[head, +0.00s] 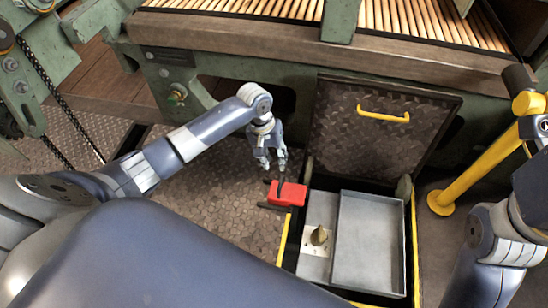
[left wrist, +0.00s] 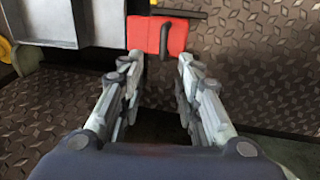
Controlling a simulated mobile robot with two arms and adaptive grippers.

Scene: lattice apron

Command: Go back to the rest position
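My left gripper (head: 273,162) hangs at the middle of the head view, fingers pointing down, just above and behind a red block-like thing (head: 288,194) with a dark upright piece on it. In the left wrist view, the two fingers of my left gripper (left wrist: 158,70) stand apart with nothing between them. The red thing (left wrist: 172,36) lies just beyond the fingertips there; whether a fingertip touches it I cannot tell. Part of my right arm shows at the right edge of the head view, but its gripper is out of view.
An open floor hatch holds a grey tray (head: 370,240) and a plate with a brass knob (head: 319,236). Its raised lid (head: 370,130) has a yellow handle (head: 383,115). A yellow post (head: 470,175) stands right. Green machine frame and wooden beam (head: 290,38) lie behind. Patterned floor (head: 215,205) is clear at left.

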